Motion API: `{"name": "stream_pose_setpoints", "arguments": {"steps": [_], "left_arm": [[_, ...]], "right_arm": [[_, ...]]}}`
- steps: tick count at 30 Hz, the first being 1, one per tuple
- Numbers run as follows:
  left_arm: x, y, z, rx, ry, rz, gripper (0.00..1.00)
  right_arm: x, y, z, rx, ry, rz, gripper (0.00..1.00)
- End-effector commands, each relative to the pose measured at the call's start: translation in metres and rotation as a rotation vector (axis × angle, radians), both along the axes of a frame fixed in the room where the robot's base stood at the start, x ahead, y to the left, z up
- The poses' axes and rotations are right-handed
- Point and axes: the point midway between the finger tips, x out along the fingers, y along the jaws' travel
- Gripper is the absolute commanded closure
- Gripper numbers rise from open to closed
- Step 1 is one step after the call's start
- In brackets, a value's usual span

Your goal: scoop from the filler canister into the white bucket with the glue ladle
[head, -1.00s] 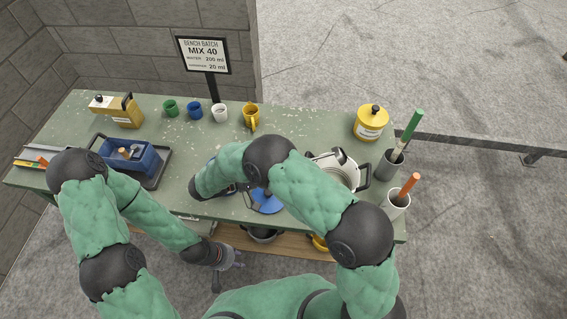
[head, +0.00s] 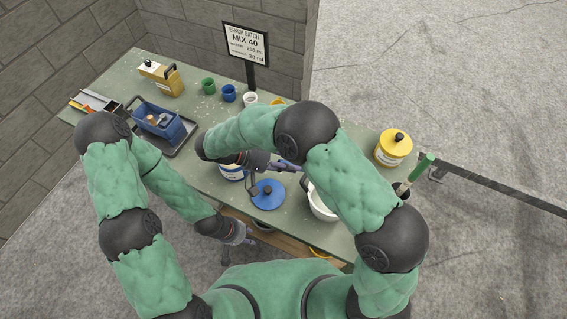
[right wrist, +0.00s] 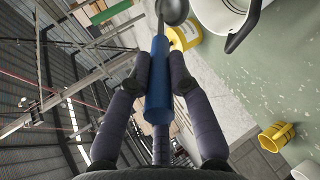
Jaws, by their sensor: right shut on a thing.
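My right gripper (head: 268,163) is shut on the blue handle of the glue ladle (head: 287,167). In the right wrist view the handle (right wrist: 158,85) lies between the fingers, and the grey bowl (right wrist: 173,10) is at the top edge. The bowl's contents cannot be told. A white canister with a blue band (head: 232,173), likely the filler canister, stands partly hidden under my right wrist. A blue lid (head: 267,195) lies beside it. The white bucket (head: 322,208) is right of the lid, partly behind my right arm. My left gripper (head: 240,236) hangs before the bench, its fingers unclear.
A yellow lidded canister (head: 393,150) stands at the right end. Green (head: 208,85), blue (head: 229,93) and white (head: 250,99) cups line the back near a sign (head: 245,44).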

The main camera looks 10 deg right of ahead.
Motion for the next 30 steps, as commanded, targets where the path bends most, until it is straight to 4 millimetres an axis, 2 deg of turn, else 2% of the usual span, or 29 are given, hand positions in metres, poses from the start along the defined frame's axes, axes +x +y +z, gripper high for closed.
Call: {"name": "stream_pose_setpoints", "arguments": {"steps": [1,7,27,30], "left_arm": [[0.0,0.0,0.01,0.0,0.0,0.0,0.63],[0.0,0.0,0.028,0.0,0.0,0.0,0.63],[0.0,0.0,0.073,0.0,0.0,0.0,0.63],[0.0,0.0,0.077,0.0,0.0,0.0,0.63]], "right_arm": [[0.0,-0.005,0.011,0.028,-0.003,-0.001,1.0],[-0.001,-0.022,0.029,0.147,-0.01,-0.002,1.0],[-0.005,-0.097,0.07,0.537,-0.032,-0.005,1.0],[-0.006,-0.11,0.07,0.595,-0.032,-0.006,1.0]]}}
